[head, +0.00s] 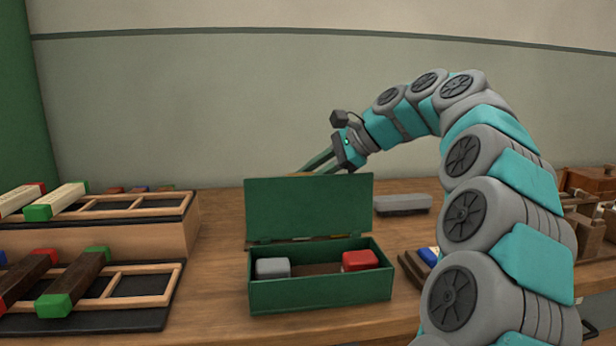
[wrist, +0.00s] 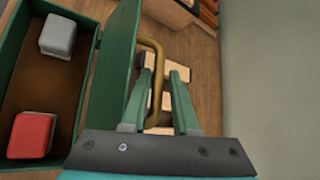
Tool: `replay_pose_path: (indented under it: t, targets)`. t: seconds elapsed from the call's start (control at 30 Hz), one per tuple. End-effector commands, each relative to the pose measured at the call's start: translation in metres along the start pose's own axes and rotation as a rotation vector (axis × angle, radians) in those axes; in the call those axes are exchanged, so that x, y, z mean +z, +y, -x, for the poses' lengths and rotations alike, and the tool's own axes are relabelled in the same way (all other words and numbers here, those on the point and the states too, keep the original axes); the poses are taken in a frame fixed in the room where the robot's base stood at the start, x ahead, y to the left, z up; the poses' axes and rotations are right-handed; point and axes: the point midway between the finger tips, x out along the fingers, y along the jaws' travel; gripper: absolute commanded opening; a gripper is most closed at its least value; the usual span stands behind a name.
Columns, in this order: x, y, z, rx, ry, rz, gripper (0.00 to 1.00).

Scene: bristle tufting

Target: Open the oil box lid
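The green oil box (head: 320,292) stands on the bench with its lid (head: 308,208) raised, close to upright. A grey block (head: 272,268) and a red block (head: 360,260) sit inside. In the wrist view the lid (wrist: 112,75) is seen nearly edge-on, with a curved brass handle (wrist: 156,75) on its outer side. My gripper (head: 318,163) is behind the lid's top edge in the head view, its tips partly hidden. In the wrist view my gripper (wrist: 164,72) has its fingers apart, with the handle between them, nearer the left finger.
Racks with wooden frames (head: 130,205) and colour-ended brushes (head: 60,285) stand at the left. A grey flat block (head: 402,203) lies behind the box to the right. Wooden items (head: 592,185) crowd the far right. Bare bench (head: 215,270) shows left of the box.

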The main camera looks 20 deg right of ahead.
Motion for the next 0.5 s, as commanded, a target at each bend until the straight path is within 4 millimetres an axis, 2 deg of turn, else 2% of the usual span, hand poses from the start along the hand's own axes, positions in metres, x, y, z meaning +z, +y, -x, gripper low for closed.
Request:
replay_pose_path:
  t: [0.17, 0.5]
  targets:
    - [0.0, -0.001, 0.015, -0.004, 0.001, 0.0, 0.28]
    - [-0.002, -0.001, 0.059, -0.003, 0.003, -0.003, 0.28]
